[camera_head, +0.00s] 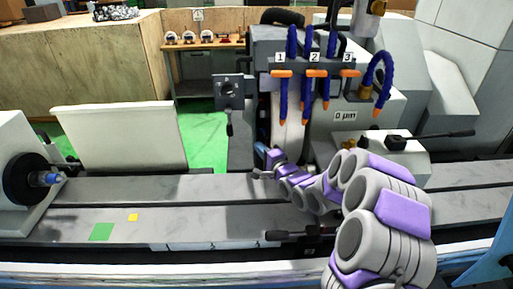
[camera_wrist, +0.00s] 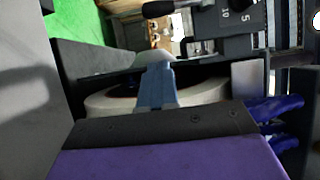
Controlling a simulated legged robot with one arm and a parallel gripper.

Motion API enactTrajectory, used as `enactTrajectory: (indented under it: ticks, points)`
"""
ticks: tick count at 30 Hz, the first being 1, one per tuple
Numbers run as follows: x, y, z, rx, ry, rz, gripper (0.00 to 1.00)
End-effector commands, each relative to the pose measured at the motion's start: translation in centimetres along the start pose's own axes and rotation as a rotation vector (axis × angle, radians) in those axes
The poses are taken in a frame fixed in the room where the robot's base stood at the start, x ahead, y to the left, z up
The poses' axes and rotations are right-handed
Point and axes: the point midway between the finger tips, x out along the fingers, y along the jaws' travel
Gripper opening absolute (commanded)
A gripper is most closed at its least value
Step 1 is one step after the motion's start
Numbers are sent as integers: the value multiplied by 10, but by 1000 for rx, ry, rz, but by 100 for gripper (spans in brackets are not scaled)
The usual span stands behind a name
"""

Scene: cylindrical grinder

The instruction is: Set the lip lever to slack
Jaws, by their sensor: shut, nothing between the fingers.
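No lever is labelled as the lip lever, and I cannot tell which one it is. One black-handled lever (camera_head: 288,235) lies level along the front edge of the machine bed, its handle end pointing left. Another black lever (camera_head: 229,124) hangs down under a dark block behind the bed. A third black lever (camera_head: 440,135) points right on the grey housing. My gripper (camera_head: 260,163) is over the bed, near the grinding wheel cover, apart from the front lever. In the wrist view my gripper (camera_wrist: 155,56) is shut and empty. A black handle (camera_wrist: 158,8) shows beyond it.
Blue coolant hoses (camera_head: 283,95) with orange tips hang to the right of and above my gripper. A dark block with scale marks (camera_wrist: 225,22) is at the wrist view's top. A white panel (camera_head: 120,137) stands at left.

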Motion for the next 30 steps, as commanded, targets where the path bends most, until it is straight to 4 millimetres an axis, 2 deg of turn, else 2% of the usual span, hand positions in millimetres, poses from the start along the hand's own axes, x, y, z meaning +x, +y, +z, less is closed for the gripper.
enactTrajectory:
  ticks: [6, 16, 18, 24, 30]
  points:
    - [36, 1, 1, -3, -2, -3, 0]
    - [82, 1, 2, -2, -2, -3, 0]
    - [89, 2, 11, -2, -3, -2, 0]
    - [103, 2, 26, 1, -1, 0, 0]
    - [107, 1, 29, 1, 0, 0, 0]
